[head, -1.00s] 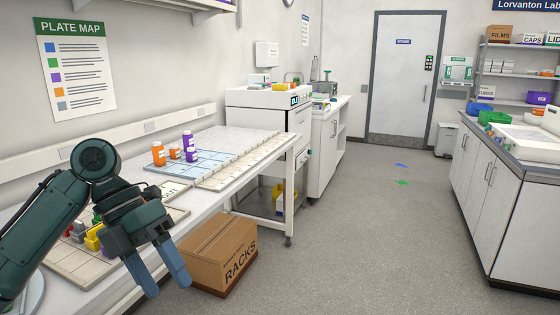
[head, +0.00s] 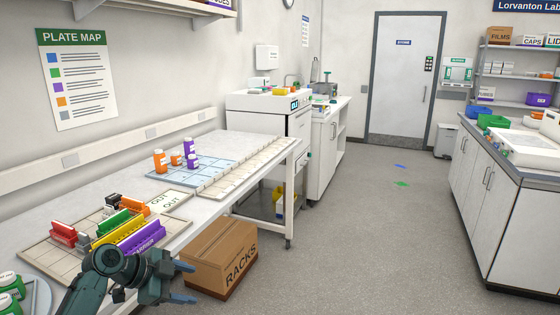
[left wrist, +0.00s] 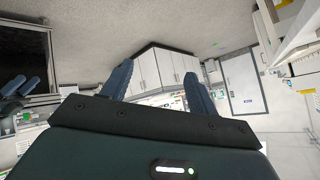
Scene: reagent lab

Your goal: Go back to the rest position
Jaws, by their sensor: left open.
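My left gripper (head: 188,284) is low at the lower left of the head view, off the front edge of the bench (head: 222,212) and in front of the cardboard box. Its two blue fingers are apart, with nothing between them. In the left wrist view the fingers (left wrist: 158,92) are spread, with the floor and cabinets showing beyond. My right gripper is not in the head view.
A RACKS box (head: 222,262) stands on the floor close behind my left gripper. A tray (head: 45,245) with coloured racks lies on the bench near my left arm. Bottles stand on a blue grid (head: 215,172).

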